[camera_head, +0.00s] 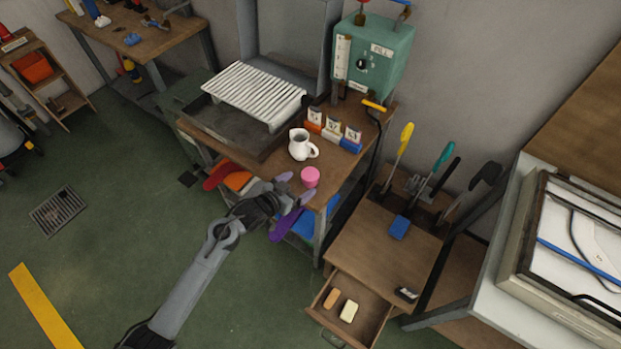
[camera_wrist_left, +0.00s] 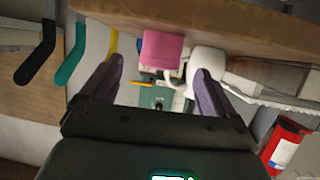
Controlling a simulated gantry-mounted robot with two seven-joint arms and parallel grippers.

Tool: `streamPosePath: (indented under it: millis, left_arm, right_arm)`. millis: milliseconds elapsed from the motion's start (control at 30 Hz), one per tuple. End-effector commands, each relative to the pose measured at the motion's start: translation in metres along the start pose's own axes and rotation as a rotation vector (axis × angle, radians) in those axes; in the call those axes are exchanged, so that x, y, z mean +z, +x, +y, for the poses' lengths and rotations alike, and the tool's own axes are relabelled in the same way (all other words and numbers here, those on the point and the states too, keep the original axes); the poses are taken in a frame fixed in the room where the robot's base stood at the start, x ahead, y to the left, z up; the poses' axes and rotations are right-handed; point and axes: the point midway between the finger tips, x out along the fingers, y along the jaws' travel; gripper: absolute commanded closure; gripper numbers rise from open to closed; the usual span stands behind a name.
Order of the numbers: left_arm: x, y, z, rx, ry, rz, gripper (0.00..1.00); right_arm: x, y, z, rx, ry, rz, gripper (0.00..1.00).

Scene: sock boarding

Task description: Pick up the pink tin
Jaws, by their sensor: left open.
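The pink tin (camera_head: 310,176) is a small round tin standing at the front edge of the wooden workbench. My left gripper (camera_head: 295,188) is at that edge, just to the left of the tin, with its purple-grey fingers spread. In the left wrist view the tin (camera_wrist_left: 162,48) shows between and beyond the two fingertips of the open gripper (camera_wrist_left: 159,70), and nothing is held. I cannot tell whether a finger touches the tin. My right gripper is in neither view.
A white jug (camera_head: 300,146) stands just behind the tin. Small labelled holders (camera_head: 333,129), a ribbed white rack (camera_head: 254,92) and a green box (camera_head: 376,57) are farther back. An open drawer (camera_head: 376,316) juts out at the lower right.

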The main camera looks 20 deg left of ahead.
Motion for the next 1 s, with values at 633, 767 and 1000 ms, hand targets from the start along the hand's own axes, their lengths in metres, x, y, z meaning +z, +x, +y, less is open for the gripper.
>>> streamPosePath:
  millis: [633, 767, 1000]
  left_arm:
    - [-0.004, 0.054, -0.001, -0.001, -0.001, -0.001, 0.11]
    - [-0.004, 0.054, -0.001, -0.001, 0.0, -0.001, 0.11]
    - [-0.004, 0.054, -0.001, -0.001, 0.0, -0.001, 0.36]
  right_arm:
    - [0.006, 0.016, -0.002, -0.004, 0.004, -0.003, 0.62]
    - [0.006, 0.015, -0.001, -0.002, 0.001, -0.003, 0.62]
    - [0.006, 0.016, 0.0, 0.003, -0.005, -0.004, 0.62]
